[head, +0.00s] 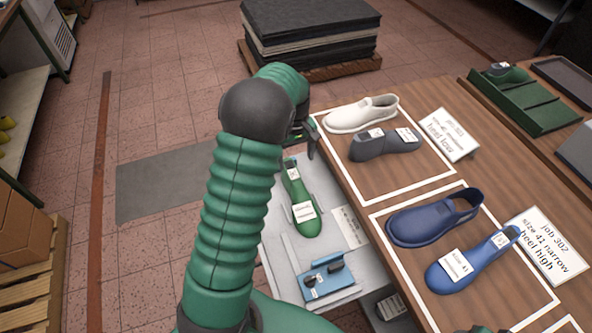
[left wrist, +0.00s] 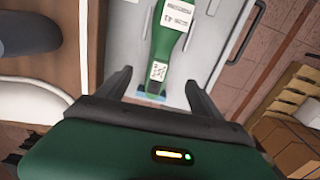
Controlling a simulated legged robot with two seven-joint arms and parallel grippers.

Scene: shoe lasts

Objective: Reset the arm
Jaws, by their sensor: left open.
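My left arm, green and ribbed, reaches forward in the head view, with the left gripper (head: 304,142) at the far end of the grey drawer or tray (head: 275,245). In the left wrist view my left gripper (left wrist: 158,88) is open and empty, its two dark fingers spread wide. A green shoe last (head: 305,222) with white labels lies in the grey tray, nearer to me than the gripper. In the left wrist view the green last (left wrist: 168,45) lies beyond the fingers, its narrow labelled end towards the gap. My right gripper is out of view.
The brown table (head: 410,95) at the right holds a white shoe (head: 360,115), a grey last (head: 385,146), a blue shoe (head: 432,220) and a blue last (head: 470,262) in white outlines. A blue holder (head: 327,283) lies in the tray. Floor left of my arm is open.

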